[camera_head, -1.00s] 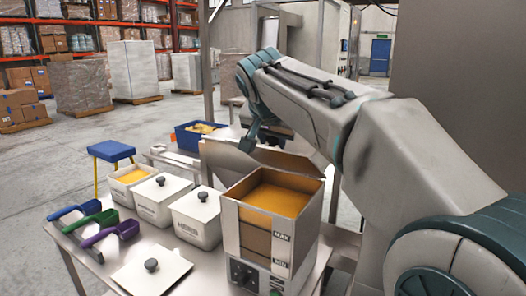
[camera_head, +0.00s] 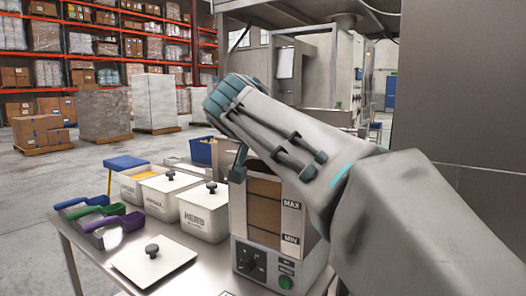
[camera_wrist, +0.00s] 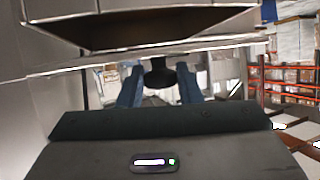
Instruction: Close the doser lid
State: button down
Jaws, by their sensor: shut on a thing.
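The doser (camera_head: 265,255) is a grey metal box at the table's right, with a brown window marked MAX and MIN and a dial below. My arm covers its top in the head view, so how far its lid is tilted cannot be seen there. In the wrist view, the lid (camera_wrist: 215,48) shows as a thin pale plate seen nearly edge-on, with a dark brown gap above it. My gripper (camera_wrist: 160,82) has its two blue fingers on either side of the lid's black knob (camera_wrist: 159,72), shut on it. In the head view the gripper (camera_head: 239,162) is largely hidden beside the doser's top.
Lidded white bins (camera_head: 205,212) stand left of the doser. A loose square lid with a black knob (camera_head: 152,265) lies on the table front. Blue, green and purple scoops (camera_head: 118,223) lie at left. A blue crate (camera_head: 201,150) stands behind.

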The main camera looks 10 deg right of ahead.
jog(key=shift+s+a+f+b, duration=0.1)
jog(key=shift+f+b, duration=0.5)
jog(key=shift+f, duration=0.15)
jog(key=shift+s+a+f+b, duration=0.1)
jog(key=shift+f+b, duration=0.5)
jog(key=shift+f, duration=0.35)
jog(key=c, duration=1)
grip_release()
jog(key=shift+a, duration=0.15)
jog(key=shift+c, duration=0.2)
jog(key=shift+d, duration=0.2)
jog(key=shift+s+r, duration=0.1)
jog(key=p+v, duration=0.2)
jog(key=v, duration=1.2)
jog(key=shift+r, duration=0.25)
jog(key=shift+p, duration=0.5)
